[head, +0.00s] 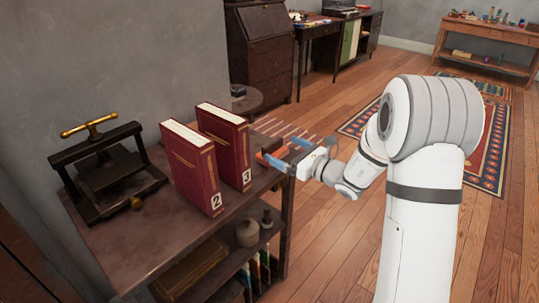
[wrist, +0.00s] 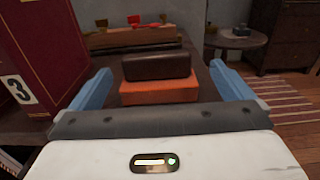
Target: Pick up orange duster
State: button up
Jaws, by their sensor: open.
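The orange duster (wrist: 158,92) is a block with a dark brown top and an orange lower part. It lies flat at the shelf top's right end, and in the head view a bit of its orange (head: 279,153) shows between my fingers. My gripper (wrist: 159,72) is open, with one blue finger to the left and one to the right of the duster. Clear gaps show on both sides in the wrist view. In the head view my gripper (head: 278,148) reaches in from the right, and its fingers partly hide the duster.
Red books numbered 2 (head: 190,168) and 3 (head: 224,147) stand upright on the shelf top (head: 130,240), left of my gripper. A book press (head: 103,172) stands farther left. A wooden box with coloured items (wrist: 130,36) is behind the duster. Open floor lies right.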

aim_at(275, 145)
jog(key=x, duration=0.2)
jog(key=b+x, duration=0.1)
jog(key=x, duration=0.2)
jog(key=shift+s+a+r, duration=0.1)
jog(key=shift+s+r, duration=0.05)
jog(key=shift+r, duration=0.05)
jog(key=shift+c, duration=0.6)
jog(key=c, duration=0.9)
